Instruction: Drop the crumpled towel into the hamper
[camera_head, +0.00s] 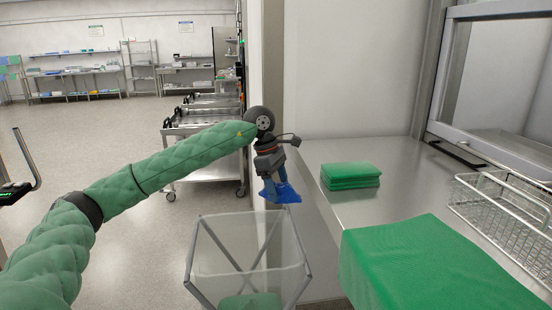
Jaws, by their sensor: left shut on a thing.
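A blue crumpled towel (284,193) hangs from my left gripper (270,170), which is shut on it. The gripper points down, and the towel is in the air above the back right part of the hamper (222,258). The hamper has a grey metal frame and pale, see-through walls, and its top is open. A green cloth (250,301) lies low inside it. The towel appears clear of the rim. My right gripper is out of view.
A steel counter (345,209) stands right of the hamper. It holds a folded green stack (350,177), a larger green cloth (430,265) and a wire basket (500,205). A wall edge is close behind the gripper. Steel carts (205,125) stand farther back; the left floor is open.

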